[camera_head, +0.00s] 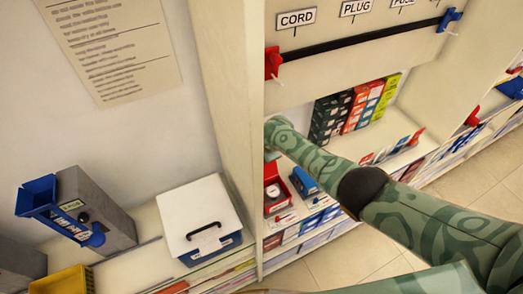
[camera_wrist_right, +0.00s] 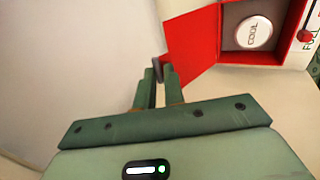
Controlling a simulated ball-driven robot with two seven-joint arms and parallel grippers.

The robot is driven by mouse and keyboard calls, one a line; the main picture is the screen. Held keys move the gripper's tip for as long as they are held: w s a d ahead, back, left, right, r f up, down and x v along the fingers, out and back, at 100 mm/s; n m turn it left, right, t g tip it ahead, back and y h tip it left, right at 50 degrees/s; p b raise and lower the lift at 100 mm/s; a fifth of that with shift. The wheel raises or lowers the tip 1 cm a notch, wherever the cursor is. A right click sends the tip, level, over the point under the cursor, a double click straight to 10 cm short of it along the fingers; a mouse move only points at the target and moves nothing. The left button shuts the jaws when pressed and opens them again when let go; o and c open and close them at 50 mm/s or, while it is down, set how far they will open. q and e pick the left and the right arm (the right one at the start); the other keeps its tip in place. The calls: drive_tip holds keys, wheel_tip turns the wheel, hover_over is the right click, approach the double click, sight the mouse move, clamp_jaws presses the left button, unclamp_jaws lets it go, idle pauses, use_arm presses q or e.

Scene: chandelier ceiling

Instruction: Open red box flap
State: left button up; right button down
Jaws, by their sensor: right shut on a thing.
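The red box (camera_wrist_right: 292,55) shows at the top right of the right wrist view. Its front is open, and a white round thing (camera_wrist_right: 254,33) with dark lettering sits inside. The red flap (camera_wrist_right: 193,46) stands swung out to the left of the opening. My right gripper (camera_wrist_right: 159,82) is at the flap's outer left edge, its fingers shut on it. In the head view the red box (camera_head: 273,191) is on a shelf beyond the upright partition. My right arm reaches towards it there, but the gripper is hidden. My left gripper is not in view.
A blue box (camera_head: 305,182) stands just right of the red box. The upright partition (camera_head: 228,90) is close on the left. Colored boxes (camera_head: 352,108) stand behind my right arm. A white-lidded case (camera_head: 200,213) is on the left shelf.

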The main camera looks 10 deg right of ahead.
drive_tip(key=shift+w+a+r, duration=0.15)
drive_tip(key=shift+w+r, duration=0.25)
drive_tip(key=shift+r, duration=0.05)
drive_tip(key=c, duration=1.5)
unclamp_jaws()
drive_tip(key=shift+c, duration=0.2)
drive_tip(key=shift+f, duration=0.2)
drive_tip(key=shift+s, duration=0.25)
drive_tip(key=p+v, duration=0.8)
drive_tip(key=v, duration=0.8)
drive_tip(key=shift+r, duration=0.15)
